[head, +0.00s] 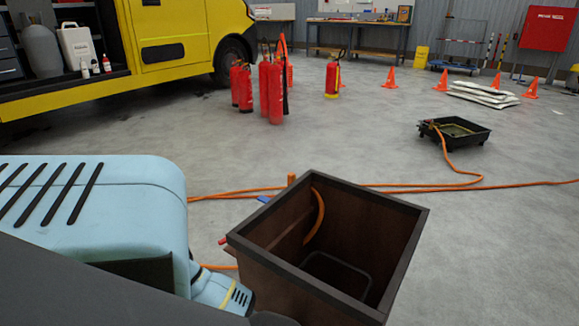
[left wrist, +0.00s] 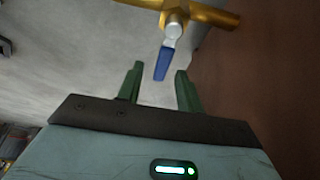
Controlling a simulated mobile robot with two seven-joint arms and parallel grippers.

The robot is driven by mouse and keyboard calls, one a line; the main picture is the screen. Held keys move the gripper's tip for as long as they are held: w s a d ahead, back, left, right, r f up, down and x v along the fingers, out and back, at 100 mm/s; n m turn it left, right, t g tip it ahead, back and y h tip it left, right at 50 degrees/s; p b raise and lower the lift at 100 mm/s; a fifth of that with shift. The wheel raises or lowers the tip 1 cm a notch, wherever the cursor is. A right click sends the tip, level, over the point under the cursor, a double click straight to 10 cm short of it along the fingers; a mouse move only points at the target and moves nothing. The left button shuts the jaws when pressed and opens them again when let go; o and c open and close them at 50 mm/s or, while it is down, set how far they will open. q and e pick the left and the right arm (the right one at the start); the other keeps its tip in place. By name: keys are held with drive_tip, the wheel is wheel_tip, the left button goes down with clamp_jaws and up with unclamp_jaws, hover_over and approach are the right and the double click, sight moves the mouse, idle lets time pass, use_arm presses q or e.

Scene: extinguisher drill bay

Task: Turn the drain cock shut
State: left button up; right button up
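The drain cock shows in the left wrist view as a brass fitting (left wrist: 214,14) with a grey hub (left wrist: 174,28) and a blue lever (left wrist: 163,64). The lever points back toward my gripper, slightly tilted. My left gripper (left wrist: 159,68) has its two green fingers apart. The lever's free end shows between the fingertips, with gaps on both sides and no visible contact. In the head view the left gripper is hidden beyond my pale blue arm and the brown open box (head: 408,234). My right gripper is in neither view.
Orange hose (head: 400,187) runs across the floor and into the box. A black tray (head: 478,136) stands at right. Red extinguishers (head: 275,90) stand further back, with orange cones (head: 390,78) and a yellow truck (head: 175,45).

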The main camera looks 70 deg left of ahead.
use_arm(q)
drive_tip(key=p+v, duration=0.3)
drive_tip(key=v, duration=0.4)
drive_tip(key=shift+r, duration=0.3)
drive_tip(key=shift+s+a, duration=0.1)
drive_tip(key=shift+a, duration=0.05)
